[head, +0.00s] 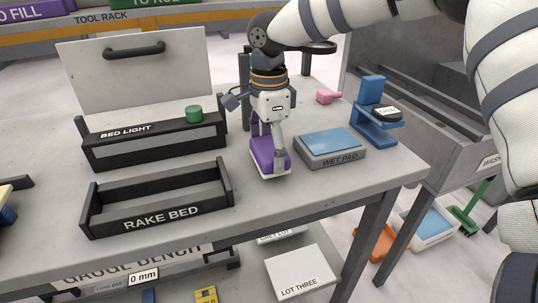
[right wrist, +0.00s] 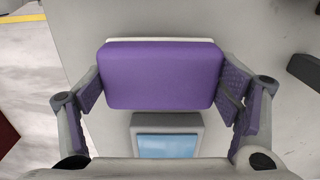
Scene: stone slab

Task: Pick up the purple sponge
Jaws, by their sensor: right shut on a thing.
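The purple sponge (head: 261,155) is at the right part of the stone slab's table, just left of the wet pad (head: 332,142). It has a pale layer along its lower edge. My right gripper (head: 268,147) comes down from above and is shut on the sponge, a finger on each side. In the right wrist view the sponge (right wrist: 161,75) spans between the two finger pads, its purple face toward the camera. I cannot tell whether its underside touches the tabletop. My left gripper is not in view.
The rake bed (head: 160,217) and bed light (head: 150,150) stand to the left. A blue stand (head: 370,92) with a dark-topped piece and a pink item (head: 327,96) are right and behind. The table's front edge is close; bare tabletop (head: 255,200) lies in front of the sponge.

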